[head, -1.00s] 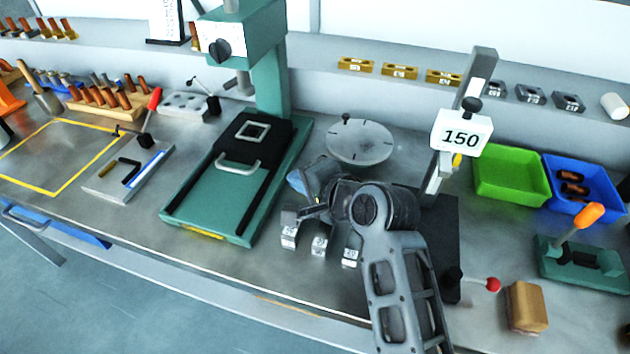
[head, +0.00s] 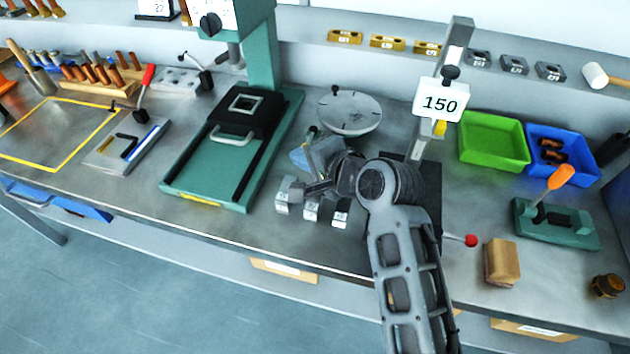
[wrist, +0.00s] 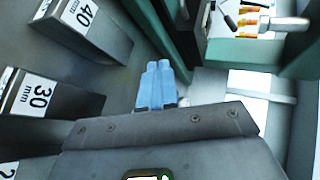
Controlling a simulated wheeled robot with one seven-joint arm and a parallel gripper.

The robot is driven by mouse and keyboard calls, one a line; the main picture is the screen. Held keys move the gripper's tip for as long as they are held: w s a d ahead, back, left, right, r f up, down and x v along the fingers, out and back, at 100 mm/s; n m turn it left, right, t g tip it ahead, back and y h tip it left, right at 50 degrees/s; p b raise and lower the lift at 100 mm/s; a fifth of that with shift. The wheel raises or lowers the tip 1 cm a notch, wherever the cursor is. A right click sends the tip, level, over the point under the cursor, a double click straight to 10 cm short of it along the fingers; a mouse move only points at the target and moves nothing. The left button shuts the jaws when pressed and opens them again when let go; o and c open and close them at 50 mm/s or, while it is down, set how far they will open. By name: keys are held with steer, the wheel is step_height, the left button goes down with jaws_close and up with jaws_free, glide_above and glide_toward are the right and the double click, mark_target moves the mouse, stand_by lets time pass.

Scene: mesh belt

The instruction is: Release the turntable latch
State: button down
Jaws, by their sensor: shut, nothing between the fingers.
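The turntable (head: 352,116) is a round grey disc with dark marks, behind my arm in the head view. A small black knob (head: 335,88) stands at its far left edge; I cannot tell whether this is the latch. My gripper (head: 301,157) is in front of the disc and to its left, apart from it. In the wrist view its blue fingers (wrist: 157,72) are shut together with nothing between them. My wrist hides part of the bench just in front of the turntable.
Labelled metal blocks (head: 311,208) stand close in front of my gripper; the 30 mm block (wrist: 42,100) shows in the wrist view. A green press (head: 215,170) stands left. A post with a 150 sign (head: 441,104) stands right of the turntable.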

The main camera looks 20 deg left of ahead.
steer(key=s, duration=0.1)
steer(key=d, duration=0.1)
steer(key=s+r, duration=0.1)
steer(key=shift+s+d, duration=0.25)
steer(key=shift+s, duration=0.1)
steer(key=s+d+r, duration=0.2)
steer(key=s, duration=0.1)
steer(key=s+d+r+b, duration=0.1)
steer(key=s+d, duration=0.1)
steer(key=shift+s+r, duration=0.2)
steer(key=shift+r, duration=0.05)
